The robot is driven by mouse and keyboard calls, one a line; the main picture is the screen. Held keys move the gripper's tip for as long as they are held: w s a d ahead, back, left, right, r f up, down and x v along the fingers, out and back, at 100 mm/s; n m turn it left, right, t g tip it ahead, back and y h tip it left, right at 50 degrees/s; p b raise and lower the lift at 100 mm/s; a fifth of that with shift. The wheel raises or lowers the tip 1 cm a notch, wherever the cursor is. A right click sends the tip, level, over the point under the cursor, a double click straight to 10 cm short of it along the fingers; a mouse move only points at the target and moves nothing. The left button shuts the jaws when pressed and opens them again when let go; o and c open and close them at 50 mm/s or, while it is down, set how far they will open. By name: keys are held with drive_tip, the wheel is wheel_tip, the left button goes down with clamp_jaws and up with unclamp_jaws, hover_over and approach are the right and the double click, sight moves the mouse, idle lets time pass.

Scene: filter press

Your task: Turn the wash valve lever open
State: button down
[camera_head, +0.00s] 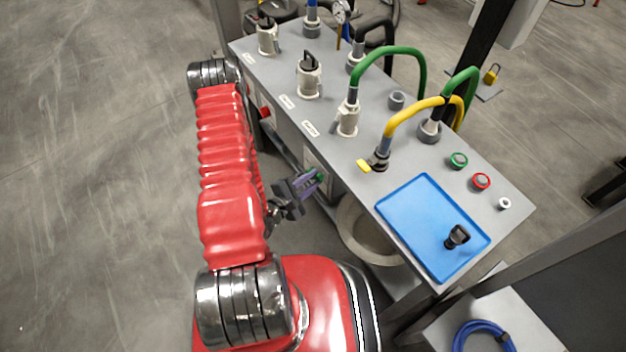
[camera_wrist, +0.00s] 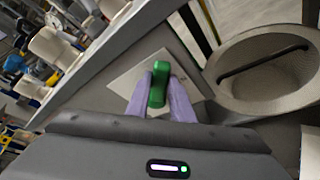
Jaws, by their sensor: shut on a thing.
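A green lever (camera_wrist: 157,84) stands out from a pale square plate (camera_wrist: 122,82) on the side face of the grey bench. Its green end (camera_head: 320,177) also shows in the head view, small and partly hidden. I take it for the wash valve lever, but no label for it is readable. My gripper (camera_head: 312,181) is beside the bench, below its top edge. In the wrist view its two purple fingers (camera_wrist: 160,98) are shut on the lever, one on each side. The lever's root is partly hidden by the fingers.
A round grey bucket (camera_head: 345,222) stands below, right of my gripper, and shows close by in the wrist view (camera_wrist: 222,82). The bench top (camera_head: 330,50) carries white valves, hoses and a blue tray (camera_head: 405,205) holding a black part (camera_head: 457,236). Left floor is clear.

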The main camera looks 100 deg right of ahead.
drive_tip(key=shift+w+d, duration=0.1)
drive_tip(key=shift+d, duration=0.15)
drive_tip(key=c, duration=1.7)
unclamp_jaws()
drive_tip(key=shift+w, duration=0.1)
drive_tip(key=shift+c, duration=0.2)
drive_tip(key=shift+o, duration=0.9)
drive_tip(key=shift+s+a, duration=0.15)
drive_tip(key=shift+s, duration=0.05)
drive_tip(key=v, duration=1.4)
